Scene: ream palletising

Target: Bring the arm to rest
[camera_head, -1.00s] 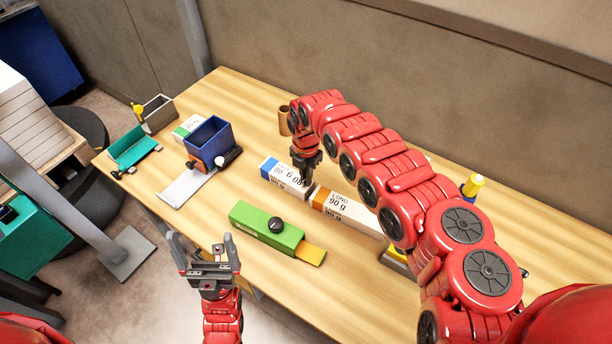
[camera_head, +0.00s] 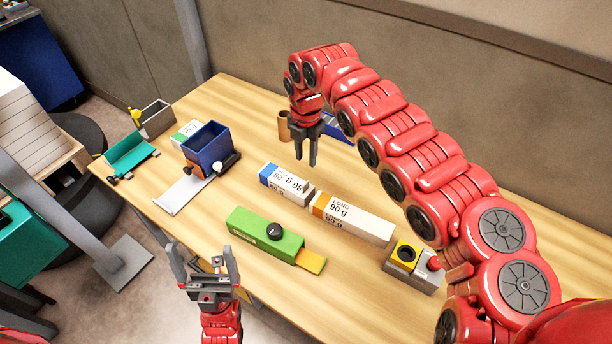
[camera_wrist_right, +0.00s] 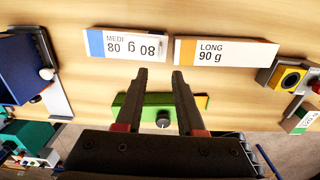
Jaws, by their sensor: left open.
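My right gripper (camera_head: 306,147) hangs above the table (camera_head: 262,98), fingers pointing down, with nothing between them. In the right wrist view its two fingers (camera_wrist_right: 160,78) stand apart, so it is open and empty. The white box with a blue end (camera_head: 285,184) and the white box with an orange end (camera_head: 351,219) lie end to end on the table in front of it. They also show in the right wrist view, marked 80 g (camera_wrist_right: 128,45) and 90 g (camera_wrist_right: 222,52). My left gripper (camera_head: 202,262) is open and empty near the table's front edge.
A green box with a black knob (camera_head: 262,233) lies near the front edge. A blue bin (camera_head: 207,147), teal tray (camera_head: 130,152) and grey bin (camera_head: 157,117) stand at left. A brown cup (camera_head: 284,127) is behind my right gripper. A yellow-topped block with a red button (camera_head: 410,258) is at right.

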